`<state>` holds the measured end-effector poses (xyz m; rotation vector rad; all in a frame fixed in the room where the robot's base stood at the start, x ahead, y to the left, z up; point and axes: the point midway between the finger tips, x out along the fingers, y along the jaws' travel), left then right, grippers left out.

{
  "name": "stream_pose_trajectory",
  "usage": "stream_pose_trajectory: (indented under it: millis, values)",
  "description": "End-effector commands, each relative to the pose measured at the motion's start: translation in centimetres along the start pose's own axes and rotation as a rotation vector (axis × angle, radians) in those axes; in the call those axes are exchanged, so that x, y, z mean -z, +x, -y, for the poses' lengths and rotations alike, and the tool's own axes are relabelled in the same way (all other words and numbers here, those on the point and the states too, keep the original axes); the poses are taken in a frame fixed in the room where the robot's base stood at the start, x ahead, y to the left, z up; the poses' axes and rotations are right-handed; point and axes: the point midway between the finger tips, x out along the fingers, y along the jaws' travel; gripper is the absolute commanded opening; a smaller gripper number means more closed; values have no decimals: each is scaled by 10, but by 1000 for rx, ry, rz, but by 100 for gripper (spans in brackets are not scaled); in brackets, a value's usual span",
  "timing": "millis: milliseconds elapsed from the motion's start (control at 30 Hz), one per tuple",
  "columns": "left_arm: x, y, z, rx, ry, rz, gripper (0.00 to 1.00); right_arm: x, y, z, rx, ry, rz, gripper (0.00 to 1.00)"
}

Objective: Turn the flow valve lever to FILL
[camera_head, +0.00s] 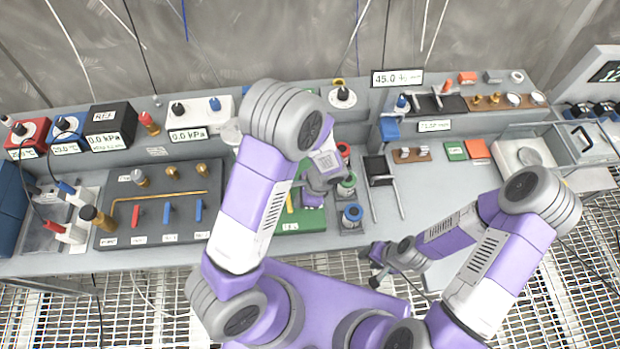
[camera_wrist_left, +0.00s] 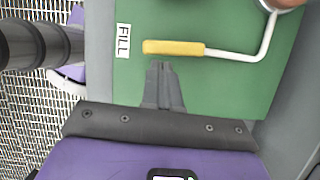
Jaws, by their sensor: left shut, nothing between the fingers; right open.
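The flow valve lever (camera_wrist_left: 175,48) has a yellow grip on a bent white rod. In the left wrist view its grip points left, with its end close beside the FILL label (camera_wrist_left: 123,40) on the green board (camera_wrist_left: 215,90). The rod runs up to a partly cut-off pivot at top right. My left gripper (camera_wrist_left: 161,66) is shut and empty, its fingertips just below the yellow grip; I cannot tell if they touch. In the head view my left gripper (camera_head: 313,199) is over the green board and hides much of it. My right gripper (camera_head: 374,265) is open and empty at the bench's front edge.
A dark panel (camera_head: 125,222) with red and blue levers lies left of the green board. A small black stand (camera_head: 378,170) is further right.

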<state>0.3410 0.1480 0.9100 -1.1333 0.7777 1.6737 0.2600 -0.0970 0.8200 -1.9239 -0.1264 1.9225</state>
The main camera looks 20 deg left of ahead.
Motion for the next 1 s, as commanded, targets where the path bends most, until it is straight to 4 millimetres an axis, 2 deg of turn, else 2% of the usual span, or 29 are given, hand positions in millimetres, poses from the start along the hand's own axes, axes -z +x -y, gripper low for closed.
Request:
stream_pose_trajectory:
  millis: [167, 400, 600, 767, 1000]
  values:
    - [26, -10, 1, -1, -7, -3, 0, 0, 1, 0, 0, 0, 0, 43]
    - [24, -69, 4, 1, -11, -6, 0, 0, -5, 2, 0, 0, 0, 43]
    - [24, -99, 6, -2, -9, -3, 0, 0, -7, 2, 0, 0, 0, 43]
    - [24, -109, 6, -3, -10, -2, 0, 0, -7, 3, 0, 0, 0, 43]
    - [24, -110, 6, -4, -9, -1, 0, 0, -7, 3, 0, 0, 0, 43]
